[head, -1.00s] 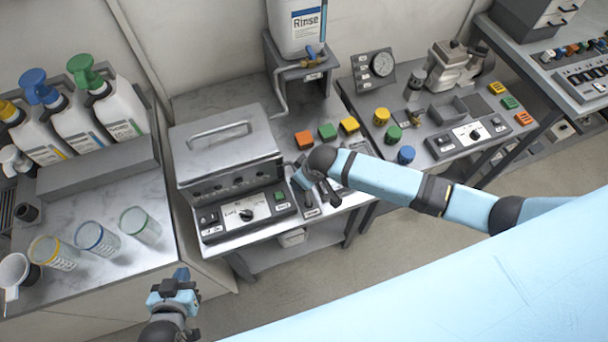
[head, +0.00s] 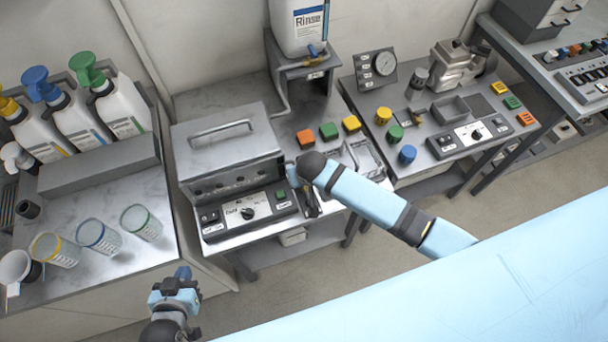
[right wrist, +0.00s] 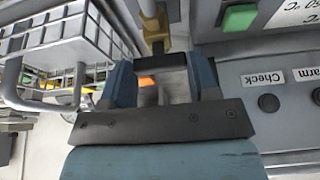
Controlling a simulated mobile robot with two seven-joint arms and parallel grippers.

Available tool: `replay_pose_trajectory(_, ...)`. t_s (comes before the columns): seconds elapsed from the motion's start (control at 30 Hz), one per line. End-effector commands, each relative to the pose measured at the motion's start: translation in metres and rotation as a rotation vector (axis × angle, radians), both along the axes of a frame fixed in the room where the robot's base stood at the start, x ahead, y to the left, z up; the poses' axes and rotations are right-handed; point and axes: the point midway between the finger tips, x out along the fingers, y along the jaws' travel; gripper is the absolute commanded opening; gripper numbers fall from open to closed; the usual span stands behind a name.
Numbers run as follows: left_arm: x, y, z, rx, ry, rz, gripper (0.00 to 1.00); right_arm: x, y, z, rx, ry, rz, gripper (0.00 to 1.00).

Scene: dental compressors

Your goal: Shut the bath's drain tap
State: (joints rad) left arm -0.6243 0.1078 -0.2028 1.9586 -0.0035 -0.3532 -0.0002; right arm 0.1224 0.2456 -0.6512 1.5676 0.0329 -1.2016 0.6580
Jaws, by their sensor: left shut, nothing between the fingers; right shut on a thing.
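The metal bath (head: 222,145) with its lid and handle stands in the middle of the head view, with a control panel (head: 245,210) at its front. My right gripper (head: 292,174) is at the bath's front right corner, partly hidden by its wrist. In the right wrist view its two blue fingers (right wrist: 162,72) are beside the brass drain tap (right wrist: 156,38) with a grey stem above it. The fingers are shut on the tap's handle, which is mostly hidden. My left gripper (head: 182,276) is shut and empty, low in front of the left bench.
The floor in front is clear.

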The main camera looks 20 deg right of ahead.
Motion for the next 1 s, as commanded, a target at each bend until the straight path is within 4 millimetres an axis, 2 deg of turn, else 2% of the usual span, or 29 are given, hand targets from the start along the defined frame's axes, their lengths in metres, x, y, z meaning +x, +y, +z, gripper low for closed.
replay_pose_trajectory(0.33, 0.001, 0.000, 0.002, -0.001, -0.004, 0.000, 0.00, 0.002, 0.000, 0.002, 0.001, -0.005, -0.004, 0.32)
replay_pose_trajectory(0.37, 0.001, 0.000, 0.002, -0.001, -0.004, 0.000, 0.00, 0.002, 0.000, 0.002, 0.001, -0.005, -0.004, 0.60)
replay_pose_trajectory(0.4, 0.001, 0.000, 0.003, -0.001, -0.005, 0.000, 0.00, 0.002, 0.000, 0.002, 0.001, -0.004, -0.004, 0.69)
replay_pose_trajectory(0.47, 0.001, 0.000, 0.003, -0.001, -0.005, 0.001, 0.00, 0.002, 0.000, 0.002, 0.002, -0.004, -0.004, 0.81)
replay_pose_trajectory(0.8, 0.003, 0.000, 0.003, 0.000, -0.008, 0.000, 0.00, -0.001, 0.000, 0.003, 0.001, -0.002, -0.002, 0.81)
replay_pose_trajectory(0.9, 0.003, 0.000, 0.001, 0.003, -0.010, -0.002, 0.00, -0.005, 0.000, 0.012, 0.002, -0.002, -0.001, 0.81)
replay_pose_trajectory(1.0, 0.003, 0.000, 0.000, 0.006, -0.013, -0.006, 0.00, -0.012, 0.000, 0.029, 0.003, -0.005, -0.002, 0.81)
